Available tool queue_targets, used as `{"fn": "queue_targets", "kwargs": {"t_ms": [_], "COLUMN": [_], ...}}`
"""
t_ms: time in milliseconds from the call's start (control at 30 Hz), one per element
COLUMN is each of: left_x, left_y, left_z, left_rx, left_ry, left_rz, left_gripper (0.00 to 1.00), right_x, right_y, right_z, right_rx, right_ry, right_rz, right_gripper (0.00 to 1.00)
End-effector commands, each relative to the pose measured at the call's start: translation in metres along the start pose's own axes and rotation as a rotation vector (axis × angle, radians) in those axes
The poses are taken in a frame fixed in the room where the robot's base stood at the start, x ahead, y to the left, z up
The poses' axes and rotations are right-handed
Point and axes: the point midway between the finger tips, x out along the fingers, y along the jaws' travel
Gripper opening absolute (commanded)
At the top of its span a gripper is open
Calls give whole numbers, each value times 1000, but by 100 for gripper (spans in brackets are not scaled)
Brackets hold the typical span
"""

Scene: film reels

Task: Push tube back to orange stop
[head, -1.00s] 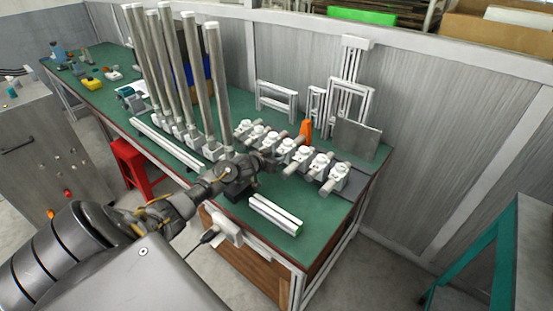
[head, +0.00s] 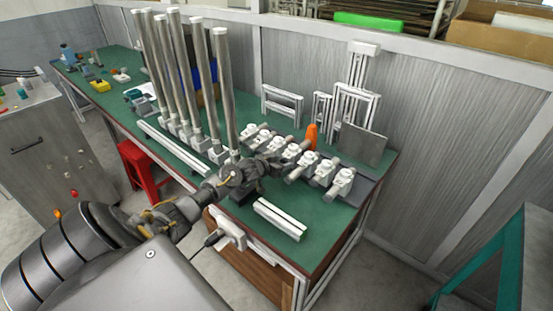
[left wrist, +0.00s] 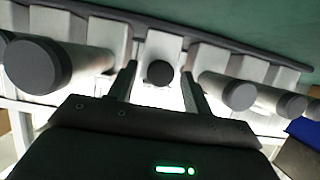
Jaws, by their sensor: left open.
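A row of short grey tubes lies in white holders (head: 323,172) on the bench, seen in the head view. The orange stop (head: 312,137) stands upright behind the row. My left gripper (head: 268,165) is at the near side of the row and hides some tube ends. In the left wrist view its fingers (left wrist: 158,80) are open, one on each side of a dark round tube end (left wrist: 160,73). I cannot tell whether they touch it. Neighbouring tubes (left wrist: 38,65) and (left wrist: 238,94) stick out farther towards the camera. My right gripper is not in view.
Several tall upright tubes (head: 223,85) stand left of my gripper. A white profile bar (head: 280,219) lies in front on the green bench (head: 325,225). Metal frames (head: 283,104) and a grey plate (head: 363,144) stand behind the row.

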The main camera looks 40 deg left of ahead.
Motion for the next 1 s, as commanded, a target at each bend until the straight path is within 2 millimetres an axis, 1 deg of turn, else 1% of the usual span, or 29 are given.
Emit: {"fn": "queue_targets", "kwargs": {"t_ms": [167, 400, 533, 700, 1000], "left_x": [-26, -73, -91, -102, -104], "left_y": [0, 0, 0, 0, 0], "left_z": [0, 1, 1, 1, 0], "left_rx": [4, 3, 2, 1, 1], "left_ry": [-2, -2, -1, -1, 0], "left_rz": [1, 1, 1, 0, 0], "left_gripper": [50, 50, 50, 50, 50], "right_x": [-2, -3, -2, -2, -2], "right_y": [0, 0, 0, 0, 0], "right_z": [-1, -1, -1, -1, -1], "right_rx": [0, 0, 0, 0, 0], "right_ry": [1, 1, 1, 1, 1], "right_rz": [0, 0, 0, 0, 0], "right_gripper": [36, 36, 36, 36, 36]}}
